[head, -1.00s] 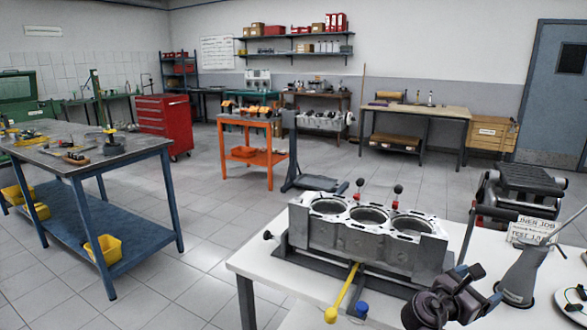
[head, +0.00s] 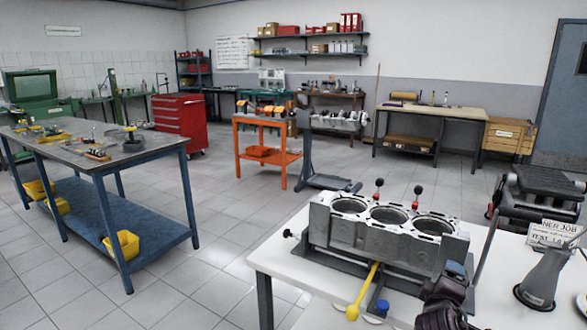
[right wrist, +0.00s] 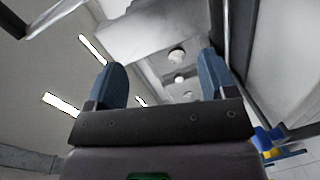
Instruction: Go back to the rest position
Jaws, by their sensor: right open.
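My right gripper (head: 455,270) shows at the lower right of the head view, in front of the right end of the grey engine block (head: 345,236). In the right wrist view its two blue fingers (right wrist: 163,78) are spread apart with nothing between them. They point up toward the ceiling and lights. The engine block has large open bores on top and sits on a dark fixture on the white table (head: 296,268). My left gripper is not in view.
A yellow-handled tool (head: 362,292) and a blue knob (head: 382,307) are at the fixture's front. A grey funnel-shaped object (head: 543,275) and a sign (head: 552,234) stand to the right. A blue workbench (head: 150,152) is at the left, with open floor between.

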